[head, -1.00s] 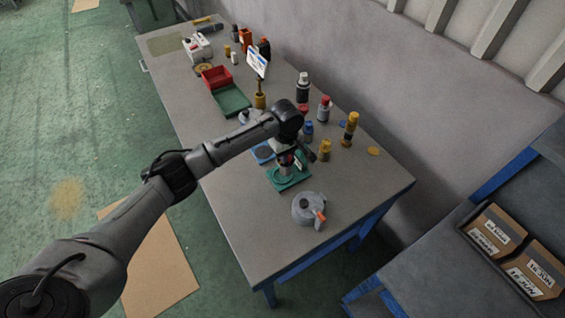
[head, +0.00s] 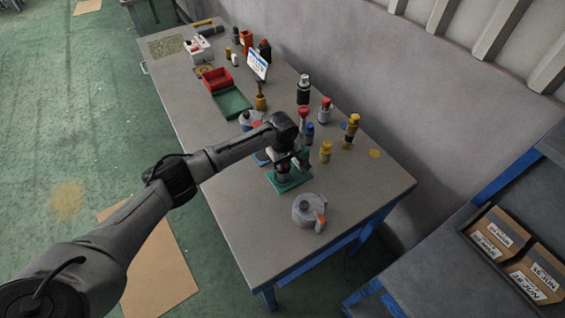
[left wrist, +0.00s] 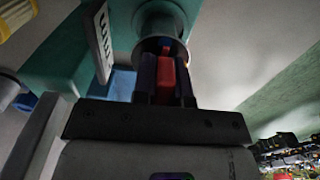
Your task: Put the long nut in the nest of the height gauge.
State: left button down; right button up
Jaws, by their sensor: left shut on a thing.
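The height gauge has a teal base (head: 283,187) near the front end of the bench, below my left gripper (head: 290,163). In the left wrist view, its teal body (left wrist: 60,55), a white label plate (left wrist: 103,38) and a round grey nest (left wrist: 160,22) show. My left gripper (left wrist: 166,68) is shut on a red piece (left wrist: 167,76), apparently the long nut, between its dark fingers. The fingertips overlap the nest's rim in that view. I cannot tell whether the nut's far end is inside or above the nest. My right gripper is out of view.
Several small bottles, including a yellow one (head: 325,152), stand right of the gripper. A red tray (head: 217,78) and a green tray (head: 232,102) lie farther back. The bench's front right corner is clear.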

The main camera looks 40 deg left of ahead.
pick_arm(q)
jog(key=c, duration=1.5)
grip_release()
jog(key=shift+f, duration=0.15)
jog(key=shift+c, duration=0.2)
jog(key=o, duration=0.4)
notch_tip(320, 180, up, 12)
jog(key=shift+r+p, duration=0.2)
jog(key=shift+p, duration=0.5)
